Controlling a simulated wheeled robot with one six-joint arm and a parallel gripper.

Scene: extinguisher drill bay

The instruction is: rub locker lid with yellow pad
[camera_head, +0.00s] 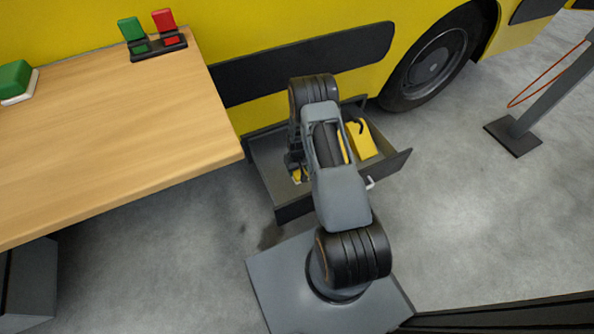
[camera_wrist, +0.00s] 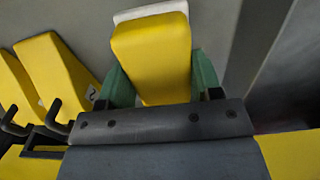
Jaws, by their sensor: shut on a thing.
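My gripper (camera_head: 296,168) reaches down into an open grey drawer (camera_head: 293,211) at the side of the yellow vehicle; my arm hides part of it. In the wrist view, my gripper (camera_wrist: 161,78) is shut on the yellow pad (camera_wrist: 152,58), with a green-lined finger against each side. The pad has a white layer along its far edge. A small bit of yellow shows by the gripper in the head view. I cannot make out a locker lid for certain in either view.
Yellow wedge-like blocks with black handles (camera_wrist: 58,78) lie beside the pad; one (camera_head: 362,140) shows in the drawer. A wooden table (camera_head: 120,120) at left bears a green block (camera_head: 14,80) and a dark holder (camera_head: 158,48). A barrier post (camera_head: 515,132) stands right.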

